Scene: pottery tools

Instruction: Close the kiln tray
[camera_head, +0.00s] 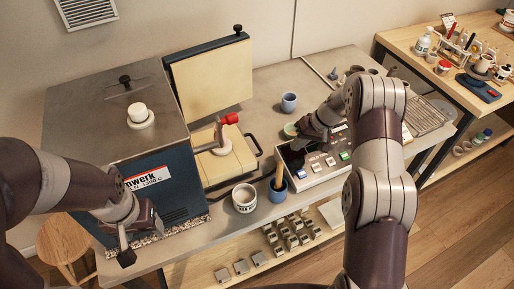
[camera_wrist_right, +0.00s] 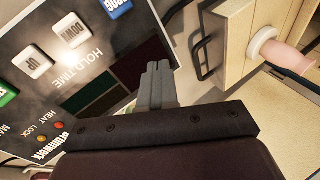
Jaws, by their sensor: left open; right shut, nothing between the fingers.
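The kiln (camera_head: 105,110) is a dark blue box with a grey top, on the table at the left. Its cream-lined door (camera_head: 212,80) stands open. The cream kiln tray (camera_head: 238,168) sticks out of its right side, with a black bar handle (camera_head: 256,150); the handle also shows in the wrist view (camera_wrist_right: 203,60). My left gripper (camera_head: 127,250) is open and empty at the kiln's lower front. My right gripper (camera_head: 297,140) is shut and empty over the control panel (camera_head: 318,165), right of the tray and apart from it.
A white jar (camera_head: 244,198) and a blue cup (camera_head: 278,188) with a wooden tool stand in front of the tray. Another blue cup (camera_head: 289,102) stands behind. A second table (camera_head: 440,85) with bottles is at the right. Small metal blocks lie on the lower shelf.

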